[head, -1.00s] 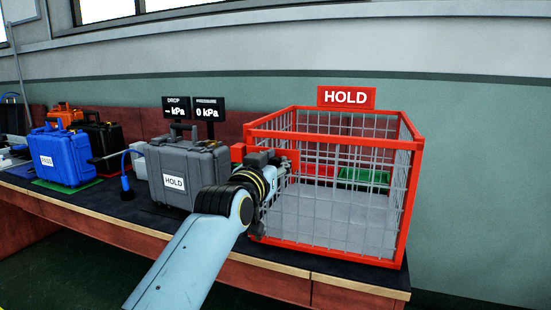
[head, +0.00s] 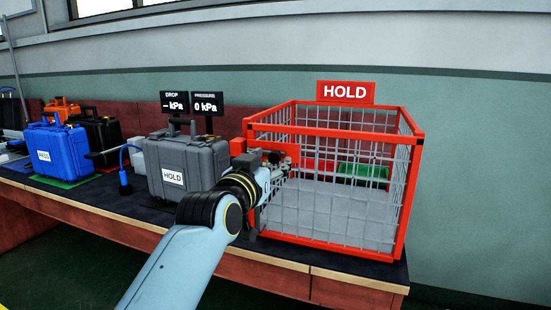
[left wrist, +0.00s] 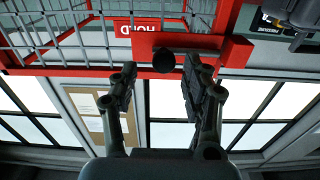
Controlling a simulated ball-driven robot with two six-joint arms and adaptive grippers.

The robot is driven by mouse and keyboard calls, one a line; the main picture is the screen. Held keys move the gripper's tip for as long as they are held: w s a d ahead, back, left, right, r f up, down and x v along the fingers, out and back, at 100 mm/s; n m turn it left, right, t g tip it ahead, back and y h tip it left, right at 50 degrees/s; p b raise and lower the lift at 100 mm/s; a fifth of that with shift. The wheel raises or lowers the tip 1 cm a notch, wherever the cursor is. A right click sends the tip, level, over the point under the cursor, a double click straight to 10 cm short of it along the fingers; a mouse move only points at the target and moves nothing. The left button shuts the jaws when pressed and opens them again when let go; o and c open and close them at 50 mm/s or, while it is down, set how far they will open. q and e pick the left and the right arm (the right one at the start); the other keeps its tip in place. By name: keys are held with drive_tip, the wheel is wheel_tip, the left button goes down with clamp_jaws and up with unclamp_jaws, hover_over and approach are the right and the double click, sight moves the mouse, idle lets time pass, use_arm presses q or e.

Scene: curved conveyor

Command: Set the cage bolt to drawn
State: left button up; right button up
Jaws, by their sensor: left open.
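The cage (head: 335,137) is a red frame with grey mesh under a red HOLD sign (head: 346,92). A red plate (head: 250,158) is at its front left, partly covered by my left gripper. In the left wrist view, which looks upside down, a dark round knob (left wrist: 163,60), apparently the bolt's, stands out in front of the red plate (left wrist: 215,43). My left gripper (head: 282,167) is at the plate in the head view. Its fingers are open (left wrist: 160,72), with the knob between the tips, and gaps show on both sides. The bolt's position is unclear. My right gripper is out of view.
A grey HOLD case (head: 185,160) stands just left of my arm. A blue case (head: 60,155), black case and orange case stand farther left on the bench. Two display signs (head: 207,103) stand behind the grey case. A green item (head: 362,171) shows through the cage mesh.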

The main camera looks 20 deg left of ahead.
use_arm(q)
drive_tip(key=shift+s, duration=1.8)
drive_tip(key=s+a+f+g, duration=0.1)
drive_tip(key=s+f+g, duration=0.2)
drive_tip(key=s+f, duration=0.75)
drive_tip(key=s+a+f+m+g, duration=0.1)
drive_tip(key=s+a+f+g, duration=0.15)
drive_tip(key=f, duration=1.45)
drive_tip(key=s+a+f+g, duration=0.1)
drive_tip(key=s+f+g, duration=0.45)
drive_tip(key=f, duration=0.85)
drive_tip(key=s+a+f+g, duration=0.2)
drive_tip(key=s+f, duration=0.4)
drive_tip(key=s, duration=0.6)
drive_tip(key=s+a+f+g+y, duration=0.1)
drive_tip(key=s+f, duration=0.4)
drive_tip(key=s, duration=0.8)
drive_tip(key=s+a+f+n+g, duration=0.1)
drive_tip(key=s+a+f+g, duration=0.2)
drive_tip(key=s, duration=1)
wheel_tip(320, 180, down, 4)
drive_tip(key=shift+a+r, duration=0.2)
drive_tip(key=shift+a, duration=0.4)
